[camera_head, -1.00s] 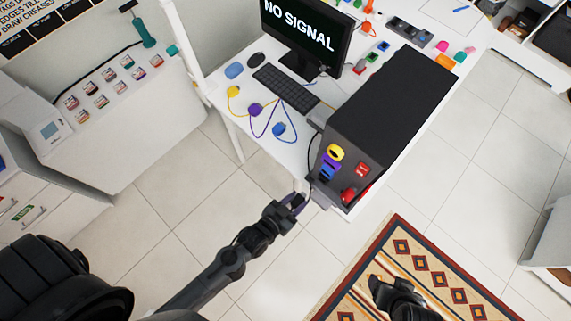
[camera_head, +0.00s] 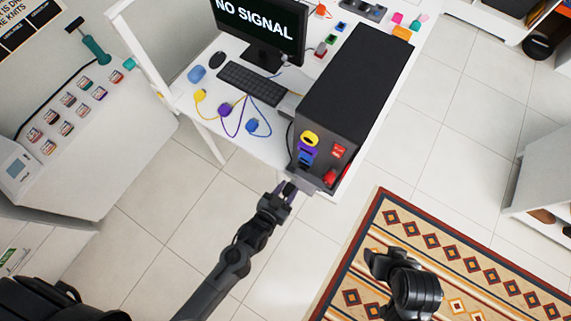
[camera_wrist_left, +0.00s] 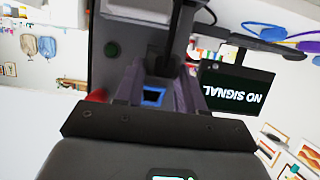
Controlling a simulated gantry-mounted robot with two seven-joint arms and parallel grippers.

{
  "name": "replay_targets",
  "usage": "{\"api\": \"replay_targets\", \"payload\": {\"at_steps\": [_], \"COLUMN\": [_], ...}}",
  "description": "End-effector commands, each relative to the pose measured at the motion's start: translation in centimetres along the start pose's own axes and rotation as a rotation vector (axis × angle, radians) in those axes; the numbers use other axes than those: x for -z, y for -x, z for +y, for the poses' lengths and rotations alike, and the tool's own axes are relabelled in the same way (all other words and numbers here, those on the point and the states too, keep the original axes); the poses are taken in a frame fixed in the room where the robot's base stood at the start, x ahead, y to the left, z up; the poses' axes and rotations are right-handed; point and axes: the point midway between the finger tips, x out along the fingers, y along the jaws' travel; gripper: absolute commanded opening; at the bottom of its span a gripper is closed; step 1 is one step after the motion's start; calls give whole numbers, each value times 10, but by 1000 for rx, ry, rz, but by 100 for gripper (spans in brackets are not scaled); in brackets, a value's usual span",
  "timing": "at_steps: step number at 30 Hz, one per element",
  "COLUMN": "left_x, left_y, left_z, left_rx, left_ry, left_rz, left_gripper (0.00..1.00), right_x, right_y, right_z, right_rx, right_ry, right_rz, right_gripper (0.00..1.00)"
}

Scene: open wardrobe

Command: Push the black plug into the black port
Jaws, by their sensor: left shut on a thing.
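The dark computer case (camera_head: 350,75) stands on the white desk, its front toward me. The front carries a yellow port (camera_head: 311,138), a purple port and a blue port (camera_head: 306,158). I cannot make out the black port; the lower part of the front is partly behind my left gripper. My left gripper (camera_head: 287,188) is at the lower left of this front, shut on the black plug (camera_wrist_left: 163,64), which shows as a dark shape between its fingers in the left wrist view. Whether the plug touches the port cannot be told. My right gripper (camera_head: 376,262) is over the rug, away from the case.
Yellow, purple and blue plugs (camera_head: 252,125) with cables lie on the desk left of the case. A keyboard (camera_head: 252,83) and a monitor (camera_head: 262,30) reading NO SIGNAL stand behind them. A red switch (camera_head: 338,150) is on the case's front. The floor before the desk is clear.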

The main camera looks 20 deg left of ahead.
Motion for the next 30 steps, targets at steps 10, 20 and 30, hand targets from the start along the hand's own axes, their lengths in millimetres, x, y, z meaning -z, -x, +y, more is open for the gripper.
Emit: {"api": "replay_targets", "payload": {"at_steps": [10, 20, 30], "left_x": [10, 15, 16], "left_y": [-24, -36, -37], "left_z": [0, 1, 0], "left_rx": [0, -1, 0], "left_ry": [0, 1, 1], "left_rz": [2, 0, 0], "left_gripper": [9, 9, 9], "right_x": [-1, -1, 0], "right_y": [-2, -3, -3], "right_z": [0, 0, -2], "right_rx": [-2, 1, 5], "right_ry": [3, -2, -7], "right_rz": [-1, 0, 1], "right_gripper": [74, 74, 74]}}
